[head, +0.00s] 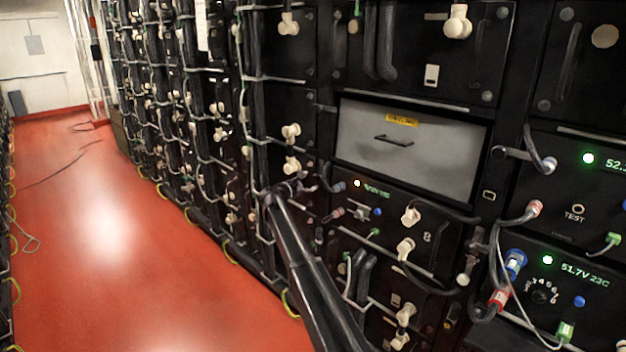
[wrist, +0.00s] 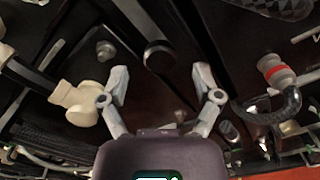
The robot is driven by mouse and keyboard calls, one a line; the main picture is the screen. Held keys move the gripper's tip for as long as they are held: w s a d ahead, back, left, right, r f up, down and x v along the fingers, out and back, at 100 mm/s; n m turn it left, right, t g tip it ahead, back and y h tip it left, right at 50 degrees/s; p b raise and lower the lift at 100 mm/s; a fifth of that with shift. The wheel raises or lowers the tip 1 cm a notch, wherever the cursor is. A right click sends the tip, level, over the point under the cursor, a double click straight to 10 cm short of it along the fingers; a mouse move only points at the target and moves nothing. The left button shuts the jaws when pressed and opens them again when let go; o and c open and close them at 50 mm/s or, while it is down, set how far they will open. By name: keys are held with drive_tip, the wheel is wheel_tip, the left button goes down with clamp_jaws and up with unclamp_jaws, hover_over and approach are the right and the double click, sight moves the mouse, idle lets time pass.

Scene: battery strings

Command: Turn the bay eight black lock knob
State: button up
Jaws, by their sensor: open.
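The module marked 8 (head: 427,238) sits below the grey drawer panel in the head view. A black lock knob cannot be told for certain on it in the head view. In the wrist view a black rounded piece with a grey end (wrist: 158,54) stands out from a dark panel, just beyond and between my fingertips; I cannot tell if it is the lock knob or a handle end. My gripper (wrist: 162,74) is open and empty, its two grey fingers spread apart. In the head view my gripper (head: 290,188) is small and dark at the rack face, left of the module.
A cream connector (wrist: 78,103) is close by my left finger, and a red-banded cable plug (wrist: 277,70) lies right of my right finger. Cables and cream connectors (head: 410,215) stick out along the rack. The red aisle floor (head: 110,240) is mostly clear.

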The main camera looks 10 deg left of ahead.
sight(314, 179)
drive_tip(key=shift+x, duration=1.8)
